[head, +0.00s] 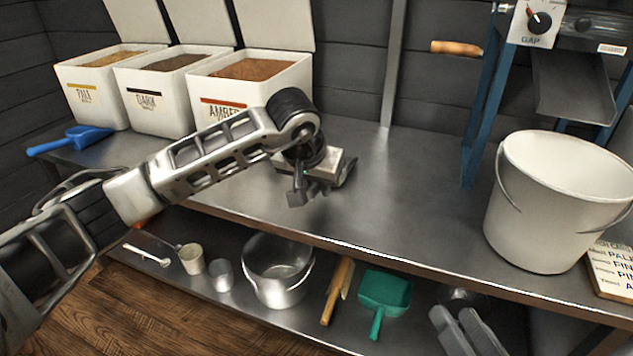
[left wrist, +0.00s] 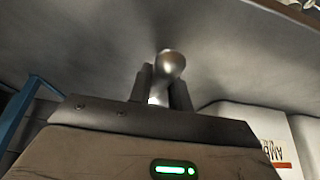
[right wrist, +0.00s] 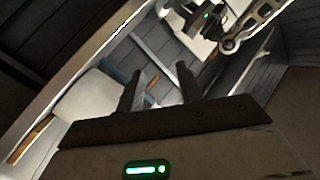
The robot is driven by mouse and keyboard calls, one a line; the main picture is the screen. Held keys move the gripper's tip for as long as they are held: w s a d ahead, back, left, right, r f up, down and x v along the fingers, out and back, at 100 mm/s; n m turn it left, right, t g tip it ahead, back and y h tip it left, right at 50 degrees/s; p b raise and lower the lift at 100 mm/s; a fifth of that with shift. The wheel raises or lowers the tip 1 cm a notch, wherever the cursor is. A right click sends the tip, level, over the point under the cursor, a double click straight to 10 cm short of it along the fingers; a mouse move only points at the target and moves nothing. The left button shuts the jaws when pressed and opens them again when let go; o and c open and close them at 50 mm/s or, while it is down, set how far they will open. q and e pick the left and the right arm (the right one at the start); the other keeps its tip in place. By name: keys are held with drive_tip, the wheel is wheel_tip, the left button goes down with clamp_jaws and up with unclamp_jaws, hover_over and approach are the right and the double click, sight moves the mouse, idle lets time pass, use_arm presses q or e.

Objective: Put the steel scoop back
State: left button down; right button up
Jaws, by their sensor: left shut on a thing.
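My left gripper (head: 300,190) is over the steel table, in front of the amber bin (head: 222,108). In the left wrist view its fingers (left wrist: 162,92) are shut on a shiny steel piece with a rounded end, which looks like the handle of the steel scoop (left wrist: 170,64). The rest of the scoop is hidden or cannot be made out. A pale boxy thing with a dark edge (head: 340,163) shows just behind the gripper, partly covered by it. My right gripper (head: 462,332) is low at the table's front edge; its fingers are apart and empty in the right wrist view (right wrist: 160,90).
A white bucket (head: 555,205) and blue-framed mill (head: 482,110) stand right. The lower shelf holds a steel pot (head: 278,270), cups, a wooden-handled tool (head: 336,292) and a green scoop (head: 384,290). The middle of the tabletop is clear.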

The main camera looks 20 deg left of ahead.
use_arm(q)
drive_tip(key=c, duration=1.2)
unclamp_jaws()
